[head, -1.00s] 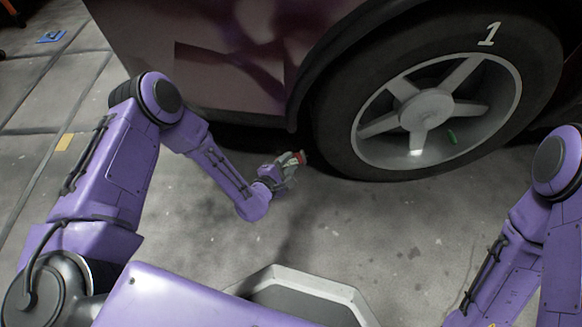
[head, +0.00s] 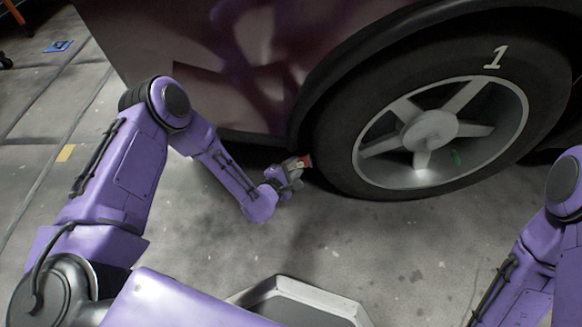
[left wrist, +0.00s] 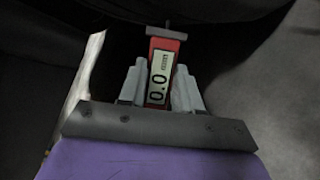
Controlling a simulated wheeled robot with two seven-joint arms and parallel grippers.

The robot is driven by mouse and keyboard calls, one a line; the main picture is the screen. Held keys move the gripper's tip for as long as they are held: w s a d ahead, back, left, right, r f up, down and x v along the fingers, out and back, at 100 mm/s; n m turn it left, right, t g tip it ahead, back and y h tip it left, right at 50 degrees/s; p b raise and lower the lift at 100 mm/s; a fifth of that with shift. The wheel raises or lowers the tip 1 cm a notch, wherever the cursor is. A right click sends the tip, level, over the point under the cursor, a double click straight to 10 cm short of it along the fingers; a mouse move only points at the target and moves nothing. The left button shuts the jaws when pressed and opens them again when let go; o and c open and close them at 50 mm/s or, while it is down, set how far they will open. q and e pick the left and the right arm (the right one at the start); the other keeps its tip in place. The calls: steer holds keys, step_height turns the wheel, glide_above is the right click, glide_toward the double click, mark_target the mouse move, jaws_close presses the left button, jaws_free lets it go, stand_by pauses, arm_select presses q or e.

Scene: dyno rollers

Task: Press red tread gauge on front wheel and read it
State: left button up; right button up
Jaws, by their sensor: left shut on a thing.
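The red tread gauge (left wrist: 163,75) is held between the fingers of my left gripper (left wrist: 163,88), which is shut on it. Its display faces the left wrist camera and reads 0.0. A grey crossbar with a thin pin is at the gauge's far end, before the dark tyre. I cannot tell whether the pin touches the tread. My right gripper is out of view.
The dark red car body (head: 200,60) overhangs above and behind my left gripper. The concrete floor (head: 340,235) before the wheel is clear.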

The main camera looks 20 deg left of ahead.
arm_select(q)
steer(key=shift+w+d+r, duration=0.2)
steer(key=shift+d+r, duration=0.05)
steer(key=shift+d, duration=0.4)
steer(key=shift+w+d+r, duration=0.2)
steer(key=shift+d+r, duration=0.05)
steer(key=shift+d, duration=0.35)
stand_by(1.5)
steer(key=shift+a, duration=0.1)
steer(key=a, duration=0.1)
steer(key=s+a+f, duration=0.1)
steer(key=a, duration=0.1)
steer(key=shift+s+a+f, duration=0.2)
steer(key=shift+a+f, duration=0.1)
steer(key=shift+a, duration=0.05)
steer(key=shift+s, duration=0.1)
